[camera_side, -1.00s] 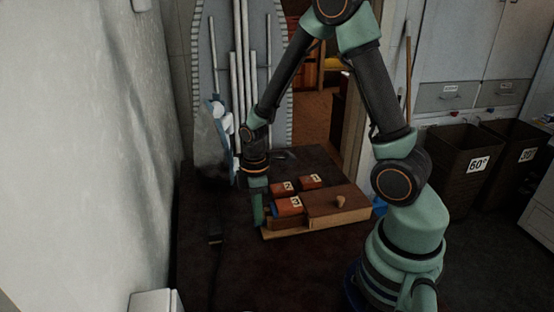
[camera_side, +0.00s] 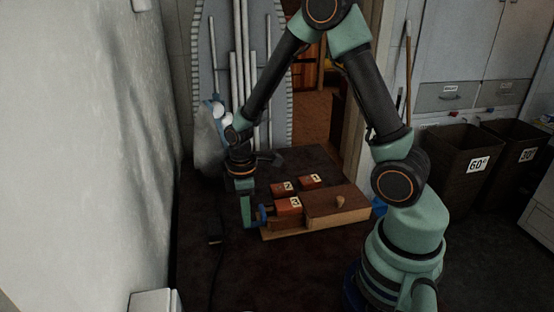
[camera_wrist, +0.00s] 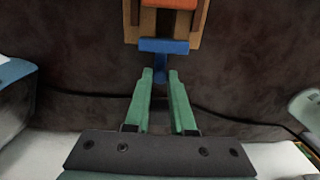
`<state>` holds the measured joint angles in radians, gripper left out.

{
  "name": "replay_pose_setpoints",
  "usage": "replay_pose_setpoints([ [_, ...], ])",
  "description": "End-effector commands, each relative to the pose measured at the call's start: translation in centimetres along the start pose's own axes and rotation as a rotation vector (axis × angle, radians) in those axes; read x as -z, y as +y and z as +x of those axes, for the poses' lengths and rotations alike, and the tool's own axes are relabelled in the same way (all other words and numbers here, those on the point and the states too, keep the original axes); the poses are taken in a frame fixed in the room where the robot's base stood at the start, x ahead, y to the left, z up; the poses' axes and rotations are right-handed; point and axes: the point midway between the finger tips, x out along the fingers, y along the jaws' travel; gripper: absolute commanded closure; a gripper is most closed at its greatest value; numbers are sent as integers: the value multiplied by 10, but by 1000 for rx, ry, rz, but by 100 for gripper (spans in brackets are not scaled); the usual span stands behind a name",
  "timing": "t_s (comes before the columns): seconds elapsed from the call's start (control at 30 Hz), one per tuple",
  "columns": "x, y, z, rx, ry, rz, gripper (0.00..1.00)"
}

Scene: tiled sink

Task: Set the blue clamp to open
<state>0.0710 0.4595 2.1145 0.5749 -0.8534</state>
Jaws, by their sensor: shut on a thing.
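The blue clamp (camera_side: 262,212) sits at the left end of the wooden fixture (camera_side: 335,206), beside the orange block marked 3 (camera_side: 288,205). In the wrist view the clamp (camera_wrist: 165,46) is a T shape: a flat crossbar near the wooden edge and a stem running towards me. My gripper (camera_side: 247,222) points down just left of the fixture. In the wrist view its two green fingers (camera_wrist: 160,76) are shut on the stem, which shows between them. The crossbar lies just beyond the fingertips.
Two more orange blocks (camera_side: 311,181), numbered, stand behind block 3. A pale wall stands at the left, with a bagged object (camera_side: 208,140) close by my wrist. Dark bins (camera_side: 463,165) stand at the right.

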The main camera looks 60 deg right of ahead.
Motion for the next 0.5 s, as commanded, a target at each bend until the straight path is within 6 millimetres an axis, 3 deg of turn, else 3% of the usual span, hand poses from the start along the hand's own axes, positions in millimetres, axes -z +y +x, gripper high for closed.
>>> replay_pose_setpoints([
  [0.13,4,2,-1,-11,9,-4,100],
  [0.17,4,2,-1,-11,10,-5,66],
  [0.2,4,2,-1,-12,10,-5,51],
  [0.23,4,2,-1,-11,10,-4,48],
  [0.5,2,1,-1,-7,6,-3,48],
])
